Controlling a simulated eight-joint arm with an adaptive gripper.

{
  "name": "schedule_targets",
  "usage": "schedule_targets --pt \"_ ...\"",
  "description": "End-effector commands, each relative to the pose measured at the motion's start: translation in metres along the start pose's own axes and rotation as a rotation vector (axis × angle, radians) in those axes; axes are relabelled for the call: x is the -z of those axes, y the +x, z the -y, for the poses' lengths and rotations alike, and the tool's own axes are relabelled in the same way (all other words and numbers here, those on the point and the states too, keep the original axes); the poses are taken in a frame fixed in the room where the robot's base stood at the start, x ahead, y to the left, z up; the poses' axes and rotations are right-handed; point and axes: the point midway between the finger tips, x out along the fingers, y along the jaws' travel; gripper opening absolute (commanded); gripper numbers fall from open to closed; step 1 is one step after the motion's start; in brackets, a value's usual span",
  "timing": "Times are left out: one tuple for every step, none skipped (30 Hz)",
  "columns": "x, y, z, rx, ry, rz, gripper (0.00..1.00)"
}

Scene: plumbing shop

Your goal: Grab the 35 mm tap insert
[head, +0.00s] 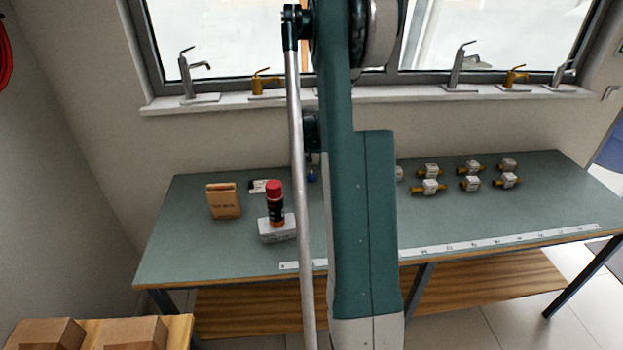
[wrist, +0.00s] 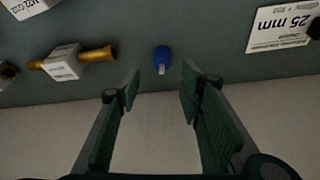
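A small blue piece with a pale stem (wrist: 162,58) lies on the bench in the wrist view, beyond the fingertips and roughly in line with the gap between them. It also shows as a small blue spot beside my arm in the head view (head: 311,175). It looks like a tap insert, but I cannot read a size on it. My gripper (wrist: 158,88) is open and empty, its two green fingers apart and not touching the piece. In the head view my arm hides the gripper.
On the bench (head: 190,245) stand a red-capped can (head: 275,205), a brown box (head: 223,201) and several brass fittings (head: 430,187). The bench's left front is clear.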

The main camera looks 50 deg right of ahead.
Motion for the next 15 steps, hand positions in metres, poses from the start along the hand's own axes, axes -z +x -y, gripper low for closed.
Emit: schedule_targets --pt "0.0 0.0035 0.0 0.0 0.0 0.0 0.37" --pt "-0.0001 0.005 0.0 0.0 0.0 0.0 0.37" --pt "-0.0003 0.0065 0.0 0.0 0.0 0.0 0.37" --pt "-0.0003 0.0073 0.0 0.0 0.0 0.0 0.37" --pt "-0.0004 0.0078 0.0 0.0 0.0 0.0 0.37" --pt "-0.0004 0.0082 0.0 0.0 0.0 0.0 0.37" --pt "-0.0005 0.0082 0.0 0.0 0.0 0.0 0.37" --pt "-0.0005 0.0082 0.0 0.0 0.0 0.0 0.37" --pt "-0.0005 0.0081 0.0 0.0 0.0 0.0 0.37" --pt "-0.0005 0.0081 0.0 0.0 0.0 0.0 0.37" --pt "-0.0005 0.0081 0.0 0.0 0.0 0.0 0.37" --pt "-0.0005 0.0081 0.0 0.0 0.0 0.0 0.37" --pt "-0.0005 0.0081 0.0 0.0 0.0 0.0 0.37" --pt "-0.0005 0.0082 0.0 0.0 0.0 0.0 0.37" --pt "-0.0005 0.0086 0.0001 0.0 0.0 0.0 0.37"
